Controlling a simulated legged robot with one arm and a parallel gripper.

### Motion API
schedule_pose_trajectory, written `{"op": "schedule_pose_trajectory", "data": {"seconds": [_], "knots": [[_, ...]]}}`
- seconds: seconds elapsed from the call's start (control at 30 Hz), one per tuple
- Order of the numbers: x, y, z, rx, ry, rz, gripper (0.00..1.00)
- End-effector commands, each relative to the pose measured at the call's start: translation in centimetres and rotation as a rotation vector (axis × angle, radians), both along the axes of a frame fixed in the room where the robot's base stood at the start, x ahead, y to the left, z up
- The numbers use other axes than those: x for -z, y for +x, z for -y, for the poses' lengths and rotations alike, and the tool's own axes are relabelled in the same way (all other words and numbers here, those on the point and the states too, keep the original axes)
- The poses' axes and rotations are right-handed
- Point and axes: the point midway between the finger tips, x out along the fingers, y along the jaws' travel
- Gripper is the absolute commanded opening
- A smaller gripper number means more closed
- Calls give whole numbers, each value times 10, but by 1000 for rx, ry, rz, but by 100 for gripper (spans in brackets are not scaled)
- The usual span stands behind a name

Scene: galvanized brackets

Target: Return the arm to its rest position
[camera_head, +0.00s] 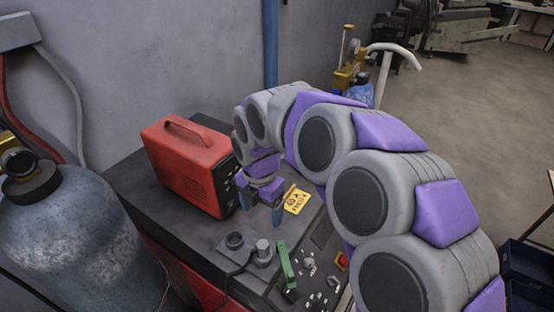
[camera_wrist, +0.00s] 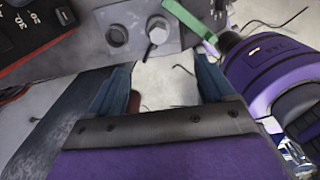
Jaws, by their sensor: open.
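My arm, grey and purple, arches from the lower right of the head view over a dark bench top (camera_head: 125,180). My gripper (camera_head: 262,207) hangs from its far end with the fingers pointing down, between a red case and a yellow tag (camera_head: 296,199). In the wrist view the two blue fingers of my gripper (camera_wrist: 163,88) stand apart with nothing held between them. The gap between the fingertips and the bench cannot be judged exactly. My arm hides part of the bench's right side.
The red case (camera_head: 190,165) with a handle stands close left of my gripper. A grey fixture (camera_head: 248,250), a green-handled tool (camera_head: 287,265) and small metal pieces (camera_head: 310,282) lie in front. A gas cylinder (camera_head: 75,240) stands left. Open floor (camera_head: 460,130) lies right.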

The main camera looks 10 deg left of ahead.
Motion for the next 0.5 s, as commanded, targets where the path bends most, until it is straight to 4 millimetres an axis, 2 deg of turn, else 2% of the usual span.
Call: {"op": "schedule_pose_trajectory", "data": {"seconds": [0.13, 0.23, 0.37, 0.5], "knots": [[1, -1, 2, 20, -1, 0, 82], [4, -9, 18, 118, 0, -5, 82], [11, -30, 59, 398, -2, -18, 82], [24, -65, 113, 798, -20, -32, 82]]}}
